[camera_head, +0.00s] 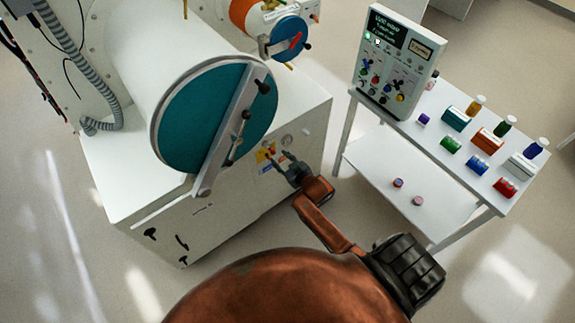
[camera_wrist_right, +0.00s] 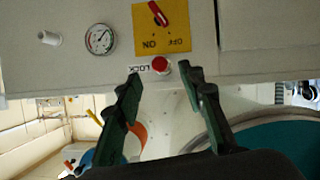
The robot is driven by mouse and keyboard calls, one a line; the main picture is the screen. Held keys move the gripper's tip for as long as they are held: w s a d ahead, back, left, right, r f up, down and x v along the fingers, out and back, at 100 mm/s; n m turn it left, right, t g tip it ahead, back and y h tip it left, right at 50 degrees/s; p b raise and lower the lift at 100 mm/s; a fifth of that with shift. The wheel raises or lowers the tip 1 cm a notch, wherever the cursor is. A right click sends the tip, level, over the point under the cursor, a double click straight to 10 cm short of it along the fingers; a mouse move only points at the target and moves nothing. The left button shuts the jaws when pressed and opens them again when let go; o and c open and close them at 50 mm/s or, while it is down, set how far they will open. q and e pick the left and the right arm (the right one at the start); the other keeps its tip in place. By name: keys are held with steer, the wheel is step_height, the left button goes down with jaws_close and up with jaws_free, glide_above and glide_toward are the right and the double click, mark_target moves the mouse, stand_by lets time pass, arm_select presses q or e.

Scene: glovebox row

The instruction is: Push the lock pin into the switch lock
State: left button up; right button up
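The switch is a red rotary handle (camera_wrist_right: 156,14) on a yellow ON/OFF plate (camera_wrist_right: 165,38), which also shows in the head view (camera_head: 263,154). The lock pin (camera_wrist_right: 160,65) has a round red head at the plate's edge, beside the LOCK label (camera_wrist_right: 137,67). How deep the pin sits in the lock cannot be told. My right gripper (camera_wrist_right: 161,76) is open and empty; its fingertips lie on either side of the pin head in the picture, with gaps to it. In the head view my right gripper (camera_head: 286,161) is close to the panel. My left gripper is not in view.
A gauge (camera_wrist_right: 99,39) and a white knob (camera_wrist_right: 49,38) are on the same panel. The large teal airlock door (camera_head: 200,120) with its bar is left of my right gripper. A white cart (camera_head: 500,185) with jars and a control box (camera_head: 395,60) stands to the right.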

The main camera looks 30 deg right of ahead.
steer(key=v, duration=0.7)
steer(key=shift+s+r, duration=0.2)
steer(key=shift+s, duration=0.1)
steer(key=s+f+g, duration=0.2)
steer(key=s+f, duration=0.5)
steer(key=f, duration=0.4)
steer(key=s+f+g, duration=0.2)
steer(key=s+f, duration=0.4)
steer(key=f, duration=0.5)
steer(key=s+f+g, duration=0.3)
steer(key=s+f, duration=0.4)
steer(key=f, duration=0.5)
steer(key=s+a+f+g, duration=0.1)
steer(key=s+f, duration=0.4)
steer(key=s, duration=0.5)
steer(key=s+a+f+g, duration=0.1)
steer(key=s+f, duration=0.4)
steer(key=s, duration=0.6)
steer(key=s+a+f+g, duration=0.1)
steer(key=s+f+g, duration=0.2)
steer(key=s, duration=0.7)
step_height(320, 180, down, 3)
steer(key=shift+s+a+r+m+g+b, duration=0.2)
steer(key=shift+s+a+m+g+b, duration=0.1)
steer(key=shift+s+b, duration=0.1)
